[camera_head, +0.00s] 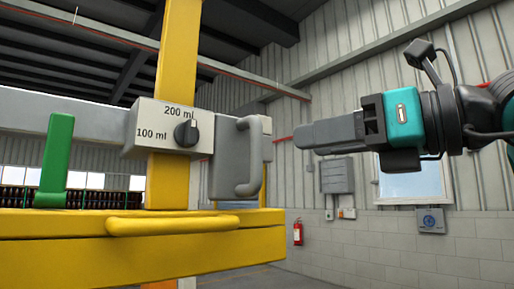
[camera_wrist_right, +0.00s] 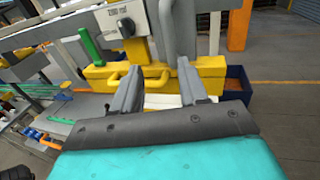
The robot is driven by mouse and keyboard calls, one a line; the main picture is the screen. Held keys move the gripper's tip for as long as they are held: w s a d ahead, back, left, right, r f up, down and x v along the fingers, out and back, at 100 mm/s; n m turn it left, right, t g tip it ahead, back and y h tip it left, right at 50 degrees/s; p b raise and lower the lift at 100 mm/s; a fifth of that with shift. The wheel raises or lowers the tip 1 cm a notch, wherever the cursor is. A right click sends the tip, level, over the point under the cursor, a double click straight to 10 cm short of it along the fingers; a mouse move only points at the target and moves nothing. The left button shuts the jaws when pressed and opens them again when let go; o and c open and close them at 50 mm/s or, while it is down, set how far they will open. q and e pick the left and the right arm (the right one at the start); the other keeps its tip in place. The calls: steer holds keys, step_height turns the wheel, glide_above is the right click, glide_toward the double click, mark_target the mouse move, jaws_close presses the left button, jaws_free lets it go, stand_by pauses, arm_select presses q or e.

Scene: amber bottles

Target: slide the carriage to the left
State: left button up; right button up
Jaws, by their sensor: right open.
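The carriage is a grey block (camera_head: 228,165) on the grey rail (camera_head: 60,112), just right of a pale box with a dark knob. Its upright grey bar handle (camera_head: 262,150) faces right in the head view. The handle also shows in the right wrist view (camera_wrist_right: 166,30), above and between my fingers. My right gripper (camera_head: 302,136) comes in from the right, level with the handle and apart from it. In the right wrist view its two fingers (camera_wrist_right: 156,82) are spread, with nothing between them. My left gripper is out of view.
The pale box (camera_head: 160,128) is marked 100 ml and 200 ml. A green upright piece (camera_head: 57,155) stands farther left. A yellow beam with a bar handle (camera_head: 170,225) runs below, and a yellow post (camera_head: 178,60) rises behind. Open space lies right of the carriage.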

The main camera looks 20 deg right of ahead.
mark_target(261, 147)
steer(key=shift+m+t+h, duration=0.3)
steer(key=shift+h, duration=0.3)
steer(key=p+x, duration=0.1)
steer(key=x, duration=0.7)
steer(key=p+x, duration=0.1)
steer(key=x, duration=0.3)
steer(key=shift+w+d+r+p, duration=0.25)
steer(key=shift+d+r+p, duration=0.1)
steer(key=shift+r, duration=0.05)
jaws_close()
